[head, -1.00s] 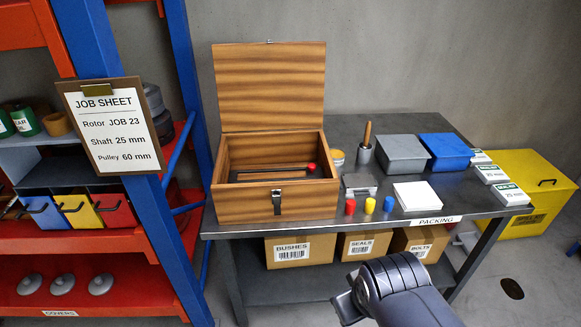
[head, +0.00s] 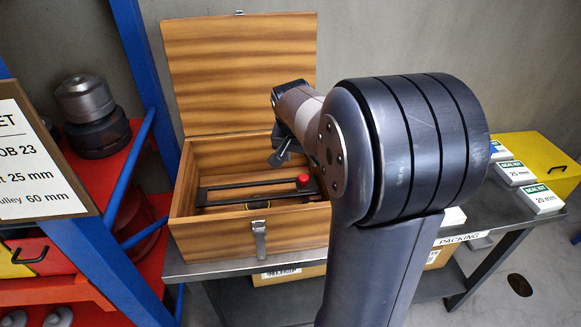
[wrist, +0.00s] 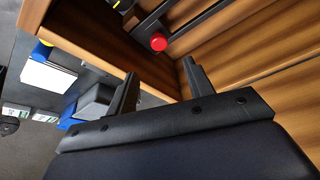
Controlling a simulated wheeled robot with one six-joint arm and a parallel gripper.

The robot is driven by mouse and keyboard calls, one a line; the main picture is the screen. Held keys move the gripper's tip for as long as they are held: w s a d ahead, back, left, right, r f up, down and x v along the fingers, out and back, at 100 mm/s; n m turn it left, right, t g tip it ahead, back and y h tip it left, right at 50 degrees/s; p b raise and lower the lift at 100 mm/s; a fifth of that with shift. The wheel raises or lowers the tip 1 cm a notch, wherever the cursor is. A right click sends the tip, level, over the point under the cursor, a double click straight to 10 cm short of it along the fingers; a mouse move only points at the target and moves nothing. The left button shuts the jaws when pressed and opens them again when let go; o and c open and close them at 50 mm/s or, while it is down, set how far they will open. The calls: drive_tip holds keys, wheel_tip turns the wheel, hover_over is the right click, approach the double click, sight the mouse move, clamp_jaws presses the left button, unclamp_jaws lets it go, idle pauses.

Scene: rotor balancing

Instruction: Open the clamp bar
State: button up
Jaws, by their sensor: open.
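The wooden box (head: 205,232) stands on the metal table with its lid (head: 240,75) raised. The black clamp bar (head: 245,186) lies across the inside of the box, low down. A red knob (head: 303,180) sits at its right end. The knob also shows in the wrist view (wrist: 159,41), beyond my fingertips. My gripper (head: 283,152) is above the right part of the box, open and empty. In the wrist view its two fingers (wrist: 160,80) stand apart, short of the knob and not touching it. My arm hides part of the box's right side.
The raised lid stands behind my gripper, and the box walls surround the bar. A metal latch (head: 259,240) is on the box front. White cartons (head: 541,198) lie at the table's right. A blue rack post (head: 150,60) stands left of the box.

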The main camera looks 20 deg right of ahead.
sight(303, 177)
drive_tip(key=p+x, duration=0.1)
drive_tip(key=x, duration=0.9)
drive_tip(key=shift+f, duration=0.15)
clamp_jaws()
idle(0.4)
